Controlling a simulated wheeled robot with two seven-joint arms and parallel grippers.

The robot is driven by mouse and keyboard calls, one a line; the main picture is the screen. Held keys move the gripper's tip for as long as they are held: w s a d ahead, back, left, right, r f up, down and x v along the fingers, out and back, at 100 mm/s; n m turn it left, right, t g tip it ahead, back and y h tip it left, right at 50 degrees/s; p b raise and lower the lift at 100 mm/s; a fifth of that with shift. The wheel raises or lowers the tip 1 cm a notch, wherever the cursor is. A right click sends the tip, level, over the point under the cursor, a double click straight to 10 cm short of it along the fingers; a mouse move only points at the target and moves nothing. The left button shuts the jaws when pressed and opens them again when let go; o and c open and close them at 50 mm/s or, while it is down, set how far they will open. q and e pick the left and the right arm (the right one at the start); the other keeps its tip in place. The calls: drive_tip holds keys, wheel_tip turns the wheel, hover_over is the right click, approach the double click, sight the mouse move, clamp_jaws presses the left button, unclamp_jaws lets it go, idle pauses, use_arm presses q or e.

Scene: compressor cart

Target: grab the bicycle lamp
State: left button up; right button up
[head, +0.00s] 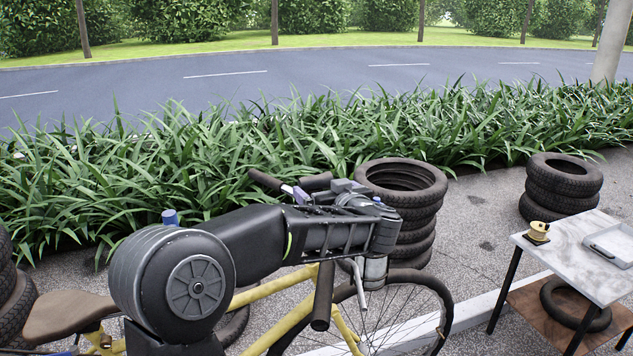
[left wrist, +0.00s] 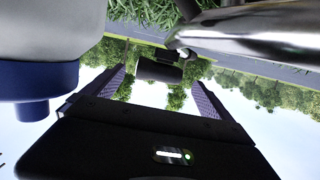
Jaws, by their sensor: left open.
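A small dark cylindrical thing (left wrist: 158,72), which looks like the bicycle lamp, shows in the left wrist view beside a shiny metal tube (left wrist: 250,38). It appears in line with the gap between the fingers of my left gripper (left wrist: 156,84), which is open. I cannot tell how deep it sits between them; no contact shows. In the head view my left gripper (head: 296,192) is over the bicycle's handlebar area, and my arm hides much of the bars. The lamp cannot be made out surely there. My right gripper is not in view.
The yellow bicycle (head: 289,326) stands below my left arm, with its black grip (head: 322,296) close under the forearm. A tyre stack (head: 414,222) stands just beyond. A table (head: 565,250) with a spool (head: 539,231) and tray (head: 612,246) is at right. Plants (head: 200,165) line the back.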

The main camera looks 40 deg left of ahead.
sight(318, 185)
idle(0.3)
use_arm(q)
drive_tip(key=p+x, duration=0.1)
drive_tip(key=x, duration=0.5)
drive_tip(key=shift+c, duration=0.6)
drive_tip(key=c, duration=1.4)
